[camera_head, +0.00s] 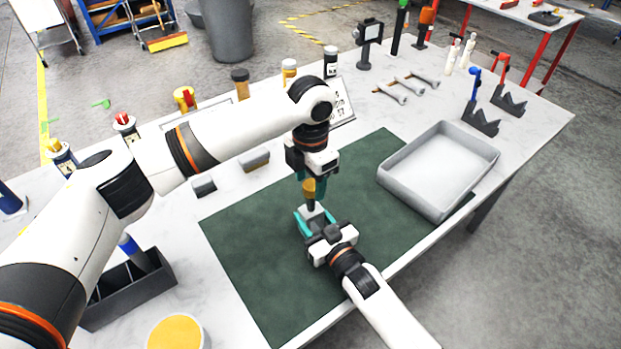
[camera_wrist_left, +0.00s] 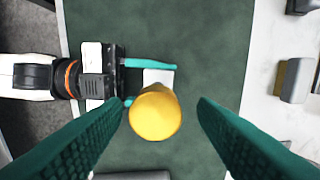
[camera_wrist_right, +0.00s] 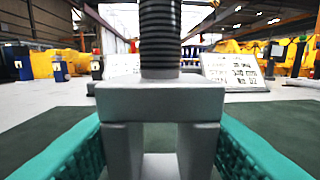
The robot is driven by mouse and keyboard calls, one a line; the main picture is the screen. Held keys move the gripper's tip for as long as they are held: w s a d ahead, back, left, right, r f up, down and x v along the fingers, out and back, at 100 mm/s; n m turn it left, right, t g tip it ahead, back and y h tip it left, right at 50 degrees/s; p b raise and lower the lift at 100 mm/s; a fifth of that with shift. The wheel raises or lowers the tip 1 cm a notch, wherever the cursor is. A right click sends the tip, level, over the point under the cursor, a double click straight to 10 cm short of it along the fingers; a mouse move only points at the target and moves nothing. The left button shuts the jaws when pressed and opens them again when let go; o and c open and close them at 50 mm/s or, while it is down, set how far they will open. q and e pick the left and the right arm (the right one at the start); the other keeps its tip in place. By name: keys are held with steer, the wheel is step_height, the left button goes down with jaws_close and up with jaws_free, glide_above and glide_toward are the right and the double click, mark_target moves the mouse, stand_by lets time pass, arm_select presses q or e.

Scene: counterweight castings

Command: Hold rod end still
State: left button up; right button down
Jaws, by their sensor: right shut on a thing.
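A pale grey forked rod end (camera_wrist_right: 160,104) with a dark threaded shank (camera_wrist_right: 160,40) pointing up stands upright in the right wrist view. My right gripper (camera_head: 309,219) is shut on it low over the green mat (camera_head: 255,270), with one teal finger at each side. A yellow round-topped piece (camera_wrist_left: 155,112) stands above the rod end, and in the head view it (camera_head: 309,187) sits at the top of the dark shank. My left gripper (camera_wrist_left: 161,103) points down from above, open. Its teal fingers are on either side of the yellow piece, with gaps showing. The yellow piece's underside is hidden.
A dark divided box (camera_head: 130,290) and a yellow-topped round container (camera_head: 176,333) are front left. Grey blocks (camera_head: 254,160) lie left of the mat.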

arm_select(q)
steer(key=shift+r, duration=2.25)
steer(key=shift+c, duration=0.4)
